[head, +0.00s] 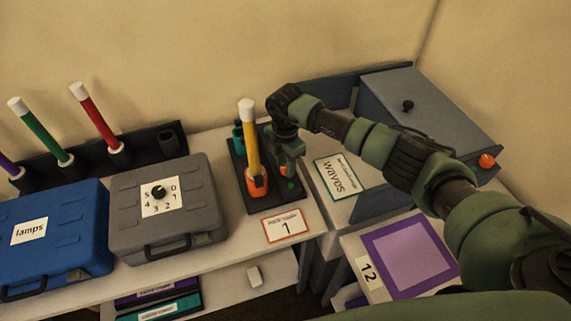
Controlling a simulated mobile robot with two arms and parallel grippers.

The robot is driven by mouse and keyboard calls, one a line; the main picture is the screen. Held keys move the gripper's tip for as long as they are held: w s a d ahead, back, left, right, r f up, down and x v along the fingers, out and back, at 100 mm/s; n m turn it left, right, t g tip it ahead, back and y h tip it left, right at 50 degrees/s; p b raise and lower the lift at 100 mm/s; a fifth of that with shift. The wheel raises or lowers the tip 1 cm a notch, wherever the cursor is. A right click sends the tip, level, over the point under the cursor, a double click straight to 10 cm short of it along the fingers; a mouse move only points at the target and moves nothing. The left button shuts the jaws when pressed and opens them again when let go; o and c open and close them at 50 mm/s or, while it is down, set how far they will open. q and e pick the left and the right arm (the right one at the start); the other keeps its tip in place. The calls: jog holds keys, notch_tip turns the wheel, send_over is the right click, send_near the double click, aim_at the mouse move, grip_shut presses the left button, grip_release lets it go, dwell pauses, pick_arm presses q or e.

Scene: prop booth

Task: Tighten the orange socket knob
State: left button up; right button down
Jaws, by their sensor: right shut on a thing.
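A yellow wand (252,140) with a white tip stands nearly upright in an orange socket (257,182) on a black base. The orange knob (284,171) shows as a small orange patch beside the socket, mostly hidden by my right gripper. My right gripper (289,166) reaches down over the base from the right and is shut on the orange knob. My left gripper is not in view.
A teal socket (238,136) sits at the back of the base, beside my wrist. A card marked 1 (285,225) lies in front. A grey case (196,180) and a blue case (78,228) stand left. A "waves" card (340,176) and grey sloped box (430,100) are right.

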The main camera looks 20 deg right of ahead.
jog(key=c, duration=1.1)
grip_release()
jog(key=shift+o, duration=0.2)
notch_tip(320, 180, up, 7)
jog(key=shift+f+b, duration=0.1)
jog(key=shift+b, duration=0.85)
jog(key=shift+r, duration=0.55)
